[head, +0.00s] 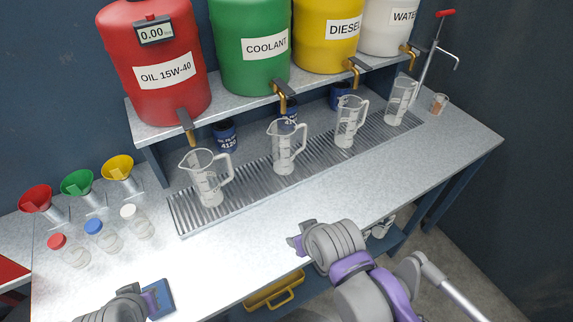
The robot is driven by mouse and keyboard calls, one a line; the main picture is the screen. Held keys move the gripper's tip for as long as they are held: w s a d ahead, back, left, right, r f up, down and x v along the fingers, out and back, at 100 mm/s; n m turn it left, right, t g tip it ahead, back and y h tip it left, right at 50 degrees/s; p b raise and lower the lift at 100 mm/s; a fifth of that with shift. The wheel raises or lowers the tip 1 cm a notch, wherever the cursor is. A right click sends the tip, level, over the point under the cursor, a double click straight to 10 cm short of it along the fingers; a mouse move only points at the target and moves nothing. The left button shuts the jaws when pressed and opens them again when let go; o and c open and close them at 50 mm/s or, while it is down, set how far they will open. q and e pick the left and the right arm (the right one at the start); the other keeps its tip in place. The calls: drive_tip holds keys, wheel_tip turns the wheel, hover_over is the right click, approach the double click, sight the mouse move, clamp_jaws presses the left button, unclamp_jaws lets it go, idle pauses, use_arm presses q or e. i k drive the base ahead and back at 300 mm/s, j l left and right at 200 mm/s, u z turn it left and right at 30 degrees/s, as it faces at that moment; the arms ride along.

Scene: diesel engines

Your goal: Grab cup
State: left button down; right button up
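Several clear measuring cups stand upright in a row on the metal drain grate. The leftmost cup (207,178) is below the red oil drum's tap. The second cup (284,147) is below the coolant tap, the third cup (349,122) below the diesel tap, and the fourth cup (401,101) below the water tap. My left gripper (158,299) is at the bottom left, over the front of the bench, apart from the cups. My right gripper (297,243) is near the bench's front edge, apart from the cups. The finger opening of both is unclear.
Red (155,65), green (249,45), yellow (328,35) and white drums stand on a shelf (145,132) behind the cups. Funnels (77,186) and small capped jars (101,236) are on the left. Blue filters (225,137) stand behind the cups. The bench front (250,230) is clear.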

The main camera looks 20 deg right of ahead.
sight(439, 103)
drive_tip(key=k+l+z, duration=0.15)
drive_tip(key=l+z, duration=0.1)
drive_tip(key=l, duration=0.2)
drive_tip(key=z, duration=1.5)
drive_tip(key=u, duration=0.4)
drive_tip(key=i+l+u, duration=0.1)
drive_tip(key=u, duration=0.35)
drive_tip(key=l+u, duration=0.15)
drive_tip(key=u, duration=0.25)
drive_tip(key=l+u, duration=0.35)
drive_tip(key=l, duration=0.15)
drive_tip(key=l+u, duration=0.4)
drive_tip(key=l, duration=0.15)
drive_tip(key=l+u, duration=0.2)
drive_tip(key=l, duration=0.35)
drive_tip(key=k+l+u, duration=0.15)
drive_tip(key=l, duration=0.35)
drive_tip(key=k+l, duration=0.1)
drive_tip(key=l, duration=0.25)
drive_tip(key=k+l+u, duration=0.1)
drive_tip(key=l, duration=0.3)
drive_tip(key=k+l, duration=0.1)
drive_tip(key=l, duration=0.25)
